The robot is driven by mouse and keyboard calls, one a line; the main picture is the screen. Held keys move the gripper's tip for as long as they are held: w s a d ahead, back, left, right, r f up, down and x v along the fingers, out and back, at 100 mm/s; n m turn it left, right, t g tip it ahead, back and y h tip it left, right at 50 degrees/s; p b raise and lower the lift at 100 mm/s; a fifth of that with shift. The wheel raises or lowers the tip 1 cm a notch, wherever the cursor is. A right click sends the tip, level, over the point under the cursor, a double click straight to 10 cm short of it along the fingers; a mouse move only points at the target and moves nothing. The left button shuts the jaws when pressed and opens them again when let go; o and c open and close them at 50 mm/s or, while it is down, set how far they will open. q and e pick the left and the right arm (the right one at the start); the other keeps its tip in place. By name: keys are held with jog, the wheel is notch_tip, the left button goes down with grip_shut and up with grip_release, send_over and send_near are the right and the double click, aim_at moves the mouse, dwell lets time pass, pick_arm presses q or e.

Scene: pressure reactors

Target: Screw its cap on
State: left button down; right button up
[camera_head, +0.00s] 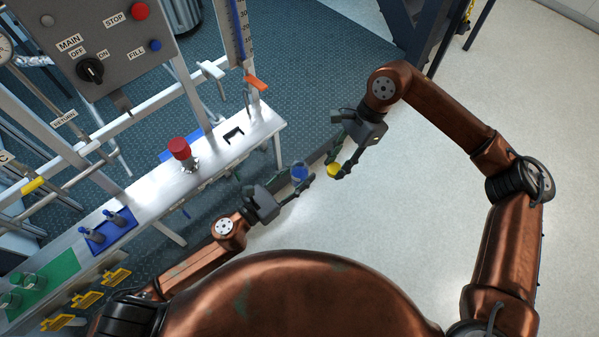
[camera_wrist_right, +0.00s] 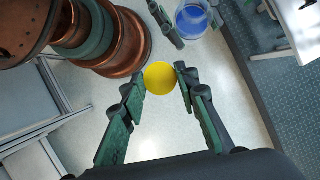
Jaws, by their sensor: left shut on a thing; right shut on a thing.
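A small container with blue contents (camera_head: 299,173) is held in my left gripper (camera_head: 301,184), in front of the bench. Its round open top, with blue inside, shows at the upper right of the right wrist view (camera_wrist_right: 192,18). A yellow cap (camera_head: 333,170) is held between the fingertips of my right gripper (camera_head: 337,167), a short way to the right of the container and apart from it. In the right wrist view the round yellow cap (camera_wrist_right: 160,78) sits between the two fingers.
A narrow bench (camera_head: 150,195) runs along the left, with a red-topped fitting (camera_head: 180,150), a blue rack (camera_head: 108,230) and a green mat (camera_head: 45,278) on it. A control panel (camera_head: 105,45) stands behind it. The floor to the right is clear.

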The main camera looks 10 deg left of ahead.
aim_at(299, 162)
jog(key=a+r+m, duration=0.2)
jog(key=a, duration=0.1)
jog(key=a+r+m+t, duration=0.1)
jog(key=a+r+m, duration=0.1)
jog(key=a, duration=0.1)
jog(key=a+r+m+t+y, duration=0.1)
jog(key=a+r+m, duration=0.1)
jog(key=a+r, duration=0.1)
jog(key=shift+w+a, duration=0.15)
jog(key=shift+w, duration=0.1)
jog(key=shift+f, duration=0.1)
jog(key=shift+f, duration=1.9)
jog(key=shift+r, duration=0.15)
jog(key=shift+f, duration=0.9)
jog(key=shift+f, duration=0.55)
